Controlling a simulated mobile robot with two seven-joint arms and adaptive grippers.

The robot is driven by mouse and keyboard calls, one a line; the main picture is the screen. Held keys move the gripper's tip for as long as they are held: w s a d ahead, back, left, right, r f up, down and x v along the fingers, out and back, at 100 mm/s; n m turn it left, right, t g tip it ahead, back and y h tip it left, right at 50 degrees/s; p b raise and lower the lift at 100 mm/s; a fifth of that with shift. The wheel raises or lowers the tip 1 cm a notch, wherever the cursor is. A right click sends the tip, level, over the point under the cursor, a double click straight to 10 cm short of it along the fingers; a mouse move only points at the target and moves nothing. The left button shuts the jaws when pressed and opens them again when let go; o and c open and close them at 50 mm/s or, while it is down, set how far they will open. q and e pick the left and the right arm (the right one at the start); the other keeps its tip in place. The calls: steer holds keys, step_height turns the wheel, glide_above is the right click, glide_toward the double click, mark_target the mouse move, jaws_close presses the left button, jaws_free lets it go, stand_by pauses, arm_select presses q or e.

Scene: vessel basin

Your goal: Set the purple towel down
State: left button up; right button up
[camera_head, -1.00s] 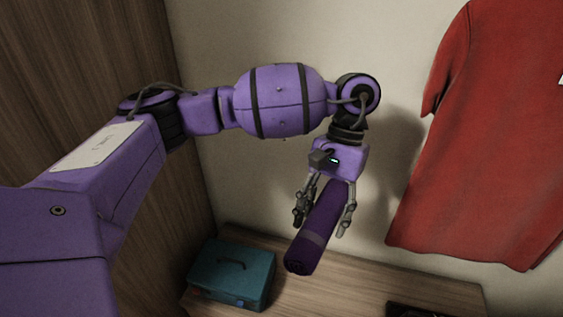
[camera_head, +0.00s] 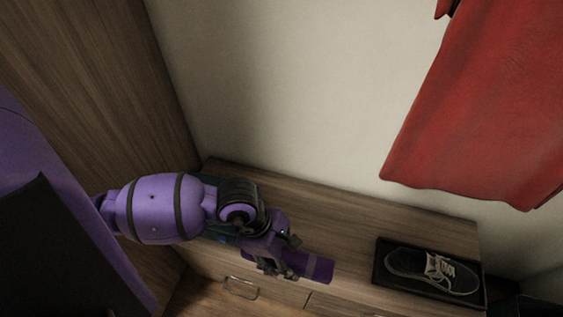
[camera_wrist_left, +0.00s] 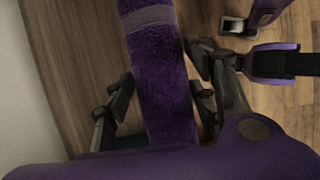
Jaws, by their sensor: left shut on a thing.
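The purple towel (camera_head: 317,268) is rolled up with a paler band around it. My left gripper (camera_head: 276,262) is shut on it, and the roll sticks out to the right, near the front edge of the wooden dresser top (camera_head: 340,228). I cannot tell whether the towel touches the dresser. In the left wrist view the towel (camera_wrist_left: 160,85) runs between the fingers of my left gripper (camera_wrist_left: 158,95), with wood behind it.
A black tray (camera_head: 378,262) with a dark shoe (camera_head: 430,270) sits at the right of the dresser top. The teal box is mostly hidden behind my left arm. A red garment (camera_head: 480,120) hangs on the wall. The dresser top between arm and tray looks clear.

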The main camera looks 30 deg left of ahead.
arm_select(q)
steer(key=w+f, duration=0.3)
steer(key=w, duration=0.1)
steer(key=w+f+b, duration=0.1)
steer(key=w+f, duration=0.2)
steer(key=w, duration=0.1)
steer(key=w+f, duration=0.3)
steer(key=w, duration=0.2)
steer(key=shift+a, duration=0.25)
steer(key=shift+w+f, duration=0.2)
steer(key=shift+f, duration=0.1)
steer(key=shift+w+f+b, duration=0.2)
steer(key=shift+f+b, duration=0.25)
steer(key=shift+f, duration=1.2)
steer(key=o, duration=1.2)
steer(key=shift+f, duration=0.1)
steer(key=shift+o, duration=0.2)
